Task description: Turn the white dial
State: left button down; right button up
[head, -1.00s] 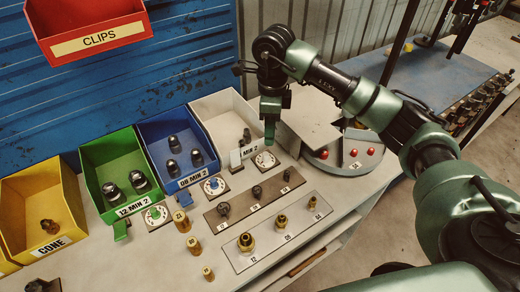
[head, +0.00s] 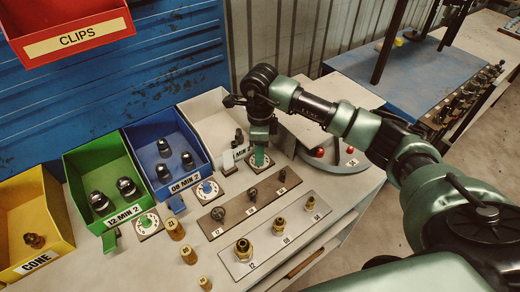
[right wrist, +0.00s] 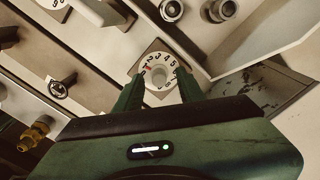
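The white dial (right wrist: 159,78), a numbered disc on a small square plate, shows in the right wrist view. In the head view the dial (head: 257,165) lies in front of the white bin (head: 212,118), mostly covered by my right gripper. My right gripper (head: 259,158) points down over it. In the right wrist view the fingers of my right gripper (right wrist: 159,82) are apart, one on each side of the dial, close to its rim. I cannot tell whether they touch it. My left gripper is not in view.
Blue (head: 173,150), green (head: 97,181) and yellow (head: 32,220) bins stand to the left, with other dials in front. Plates with fittings (head: 277,238) lie nearer. A round turntable with red knobs (head: 345,164) is close on the right.

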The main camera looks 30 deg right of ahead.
jog(key=shift+f, duration=0.2)
jog(key=shift+c, duration=0.3)
grip_shut()
jog(key=shift+m+b, duration=0.55)
jog(key=shift+m, duration=0.45)
jog(key=shift+m+b, duration=0.55)
jog(key=shift+m, duration=1.25)
